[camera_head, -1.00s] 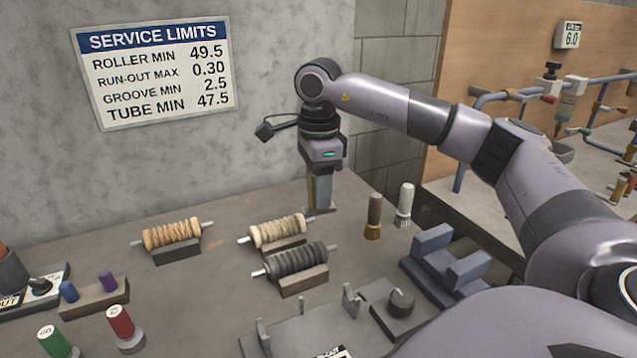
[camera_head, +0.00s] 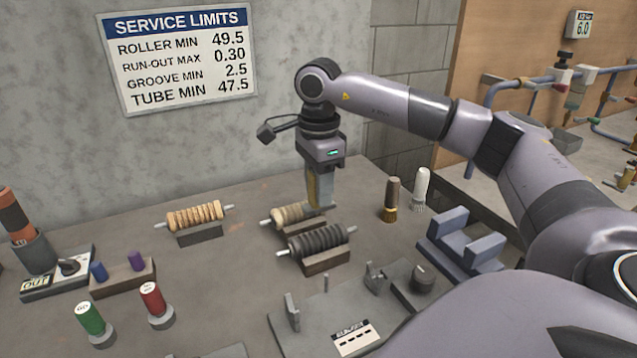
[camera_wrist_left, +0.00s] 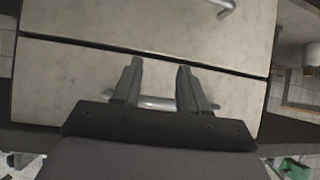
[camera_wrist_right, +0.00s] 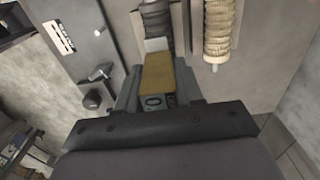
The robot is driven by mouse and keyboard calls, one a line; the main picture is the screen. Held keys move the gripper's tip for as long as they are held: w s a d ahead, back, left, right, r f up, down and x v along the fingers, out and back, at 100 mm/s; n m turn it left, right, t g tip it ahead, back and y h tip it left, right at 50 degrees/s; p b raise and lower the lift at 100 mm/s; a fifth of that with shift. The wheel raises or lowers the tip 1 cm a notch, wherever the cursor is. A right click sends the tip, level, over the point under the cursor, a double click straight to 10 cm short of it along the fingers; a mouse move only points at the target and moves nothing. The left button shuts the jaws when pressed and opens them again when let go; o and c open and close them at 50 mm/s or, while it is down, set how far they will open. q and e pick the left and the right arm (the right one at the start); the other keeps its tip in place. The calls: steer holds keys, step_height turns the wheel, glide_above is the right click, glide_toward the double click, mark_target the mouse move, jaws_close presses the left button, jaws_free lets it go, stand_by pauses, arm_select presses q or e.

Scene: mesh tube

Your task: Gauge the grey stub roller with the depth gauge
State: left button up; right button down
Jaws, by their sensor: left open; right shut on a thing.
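The grey stub roller (camera_head: 322,241), dark and ribbed with pale axle ends, lies on a small block on the bench. It also shows at the top of the right wrist view (camera_wrist_right: 157,14). My right gripper (camera_head: 321,184) points down and is shut on the depth gauge (camera_wrist_right: 157,72), a grey piece with a brass-coloured face and a partly hidden digit display. In the head view the gauge appears just behind the grey roller, overlapping the cream roller's (camera_head: 290,217) right end; contact cannot be told. My left gripper (camera_wrist_left: 160,75) is open and empty, facing pale drawer fronts.
A tan roller (camera_head: 195,216) lies to the left. Two brushes (camera_head: 391,198) stand to the right, beside a blue-grey cradle (camera_head: 463,242). A grey fixture plate (camera_head: 330,318) is in front. Green (camera_head: 90,318) and red (camera_head: 151,300) plugs stand front left. A limits sign (camera_head: 180,60) hangs behind.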

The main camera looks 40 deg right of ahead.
mark_target(318, 212)
step_height(318, 212, down, 4)
steer(key=b, duration=0.3)
steer(key=shift+f, duration=0.75)
stand_by(0.7)
steer(key=shift+f, duration=0.35)
stand_by(0.7)
steer(key=shift+r, duration=0.1)
stand_by(0.3)
steer(key=shift+f, duration=0.25)
stand_by(0.6)
steer(key=shift+p, duration=0.4)
stand_by(0.5)
steer(key=shift+r, duration=0.1)
stand_by(0.6)
